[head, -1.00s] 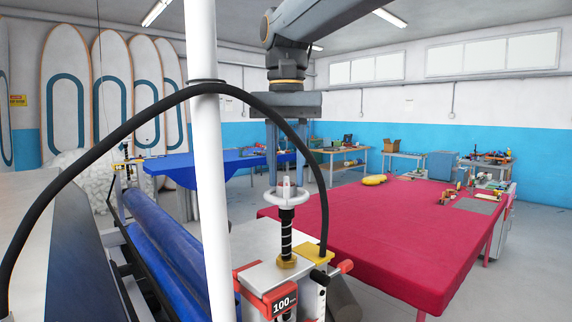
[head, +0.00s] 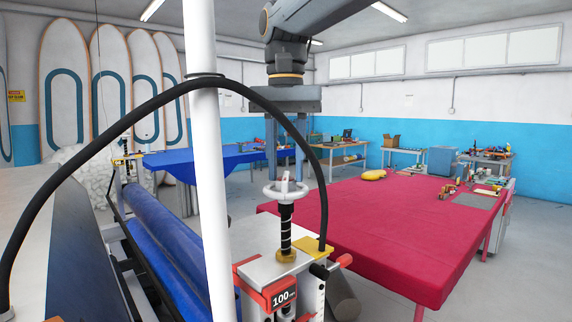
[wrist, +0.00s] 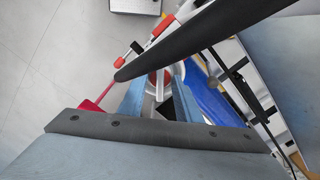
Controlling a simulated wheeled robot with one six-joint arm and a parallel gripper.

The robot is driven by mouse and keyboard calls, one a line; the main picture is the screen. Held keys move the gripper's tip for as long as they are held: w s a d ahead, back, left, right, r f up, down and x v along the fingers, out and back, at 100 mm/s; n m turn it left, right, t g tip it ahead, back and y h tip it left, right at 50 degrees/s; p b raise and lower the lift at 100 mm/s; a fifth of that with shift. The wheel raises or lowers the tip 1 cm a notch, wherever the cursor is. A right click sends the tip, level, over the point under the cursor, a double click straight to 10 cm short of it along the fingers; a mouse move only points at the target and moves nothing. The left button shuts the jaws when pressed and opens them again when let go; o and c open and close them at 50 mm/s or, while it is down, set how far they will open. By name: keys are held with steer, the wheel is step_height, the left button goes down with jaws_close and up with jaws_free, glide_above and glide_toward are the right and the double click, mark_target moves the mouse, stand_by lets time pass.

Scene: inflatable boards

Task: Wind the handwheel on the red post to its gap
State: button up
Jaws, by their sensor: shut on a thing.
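The white handwheel (head: 274,191) sits on top of a black threaded screw (head: 286,225) that rises from a brass collar on the red post (head: 248,290). A black display on the post's front reads 100. My gripper (head: 286,180) points straight down over the wheel, its two grey-blue fingers shut on the handwheel. In the wrist view my fingers (wrist: 160,100) flank the wheel, and a black hose hides part of it. The gap between the rollers is not clear to see.
A white pole (head: 207,150) and an arching black hose (head: 110,130) stand close in front of the post. Blue rollers (head: 160,240) lie to the left. A red-covered table (head: 370,220) fills the right, with a blue table (head: 195,162) behind.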

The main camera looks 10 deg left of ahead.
steer(key=shift+a+r, duration=0.1)
steer(key=o, duration=1.1)
steer(key=shift+r+b, duration=1)
steer(key=shift+r, duration=2.85)
